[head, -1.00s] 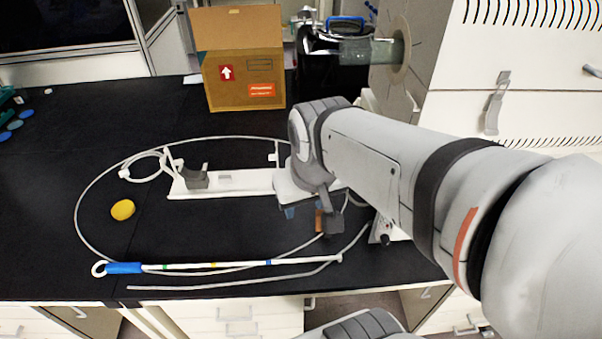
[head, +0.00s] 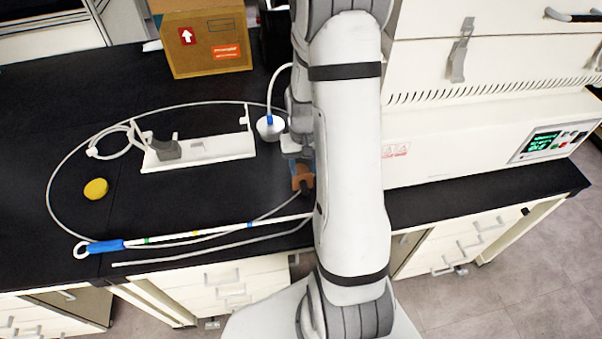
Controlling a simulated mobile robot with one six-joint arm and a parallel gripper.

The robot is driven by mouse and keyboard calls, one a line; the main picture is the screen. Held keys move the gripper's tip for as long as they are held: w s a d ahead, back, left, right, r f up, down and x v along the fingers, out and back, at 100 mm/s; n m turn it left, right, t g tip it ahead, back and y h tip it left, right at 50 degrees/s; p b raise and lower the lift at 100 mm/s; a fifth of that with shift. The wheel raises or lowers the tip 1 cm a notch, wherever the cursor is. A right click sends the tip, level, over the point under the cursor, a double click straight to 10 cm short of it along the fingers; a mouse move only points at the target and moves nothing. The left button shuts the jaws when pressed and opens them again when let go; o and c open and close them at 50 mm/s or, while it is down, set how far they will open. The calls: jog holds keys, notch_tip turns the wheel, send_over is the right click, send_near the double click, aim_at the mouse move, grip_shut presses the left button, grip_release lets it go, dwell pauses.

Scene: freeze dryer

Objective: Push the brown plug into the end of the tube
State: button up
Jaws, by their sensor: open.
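The brown plug (head: 302,172) shows at the right of the bench, just left of my forearm. A small blue part is beside it. The thin grey tube (head: 275,212) runs in a wide loop over the black bench, and one stretch of it leads up towards the brown plug. I cannot tell whether the plug touches the tube's end. My gripper (head: 301,158) is open, right at the plug and pointing down. My arm hides part of the gripper and whatever lies behind it, so the gap between fingers and plug is not clear.
A white stand (head: 220,151) with a grey holder lies inside the loop. A yellow disc (head: 96,189) lies at left. A white rod with a blue grip (head: 106,246) lies in front. A cardboard box (head: 208,58) stands behind. A white machine (head: 470,140) is at right.

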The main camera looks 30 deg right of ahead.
aim_at(304, 186)
jog(key=shift+s+a+f+b, duration=0.1)
jog(key=shift+s+f+b, duration=0.1)
jog(key=shift+f+b, duration=1.1)
jog(key=shift+s+f+b, duration=0.15)
jog(key=shift+f+b, duration=0.8)
jog(key=shift+f, duration=0.8)
jog(key=shift+s+a+f+b, duration=0.1)
jog(key=shift+s+f+b, duration=0.1)
jog(key=shift+f+b, duration=1.1)
jog(key=shift+f, duration=0.15)
jog(key=shift+c, duration=0.4)
grip_shut()
jog(key=shift+w+r+p, duration=0.1)
jog(key=shift+r+p, duration=2.25)
jog(key=shift+r, duration=0.7)
